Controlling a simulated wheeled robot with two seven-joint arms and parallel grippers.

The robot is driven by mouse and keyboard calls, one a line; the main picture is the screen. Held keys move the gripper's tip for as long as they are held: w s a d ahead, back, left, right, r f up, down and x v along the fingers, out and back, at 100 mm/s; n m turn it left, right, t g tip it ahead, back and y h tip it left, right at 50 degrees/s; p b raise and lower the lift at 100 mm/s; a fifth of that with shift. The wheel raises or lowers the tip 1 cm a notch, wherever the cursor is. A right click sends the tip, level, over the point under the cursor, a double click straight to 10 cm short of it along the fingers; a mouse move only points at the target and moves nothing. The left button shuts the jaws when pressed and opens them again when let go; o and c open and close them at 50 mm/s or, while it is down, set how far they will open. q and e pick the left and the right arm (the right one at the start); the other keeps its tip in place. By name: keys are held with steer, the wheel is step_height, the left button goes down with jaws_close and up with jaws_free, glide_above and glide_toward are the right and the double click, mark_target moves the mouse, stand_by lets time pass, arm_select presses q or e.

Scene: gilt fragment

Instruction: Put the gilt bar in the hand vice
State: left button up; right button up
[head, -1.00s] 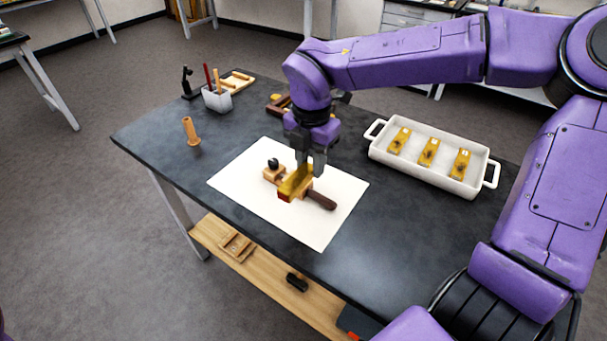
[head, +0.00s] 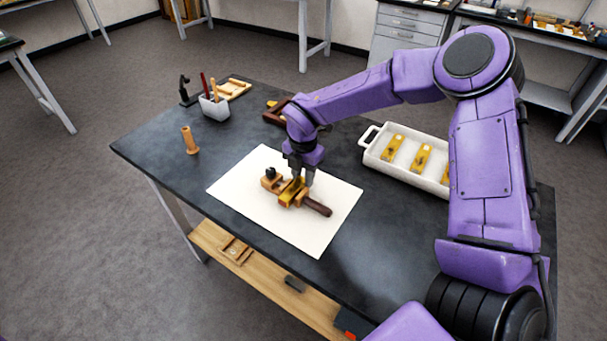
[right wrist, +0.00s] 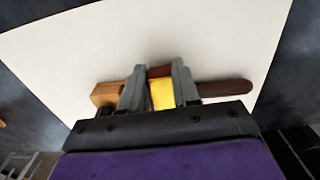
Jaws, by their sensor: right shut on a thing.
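The hand vice lies on a white sheet (head: 240,190), with pale wooden jaws (head: 269,182), a black knob (head: 270,172) and a dark brown handle (head: 318,208). My right gripper (head: 297,181) points down over the vice, shut on the gilt bar (head: 287,190). In the right wrist view the yellow bar (right wrist: 162,95) shows between the two grey fingers, with the vice's wood (right wrist: 106,93) to the left and its handle (right wrist: 226,88) to the right. The bar is at the vice's jaws; whether it is fully seated is hidden by the fingers. My left gripper is not in view.
A white two-handled tray (head: 371,151) with several gilt pieces stands right of the sheet, partly behind my right arm. A wooden peg (head: 189,140), a tool cup (head: 214,105) and a wooden frame (head: 235,89) stand at the left and back. The sheet's front is clear.

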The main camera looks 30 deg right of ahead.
steer(key=o, duration=1)
steer(key=shift+f, duration=0.15)
steer(key=shift+r+p, duration=0.35)
steer(key=shift+r, duration=0.05)
step_height(320, 180, up, 12)
steer(key=shift+f+b, duration=0.2)
steer(key=shift+b, duration=0.75)
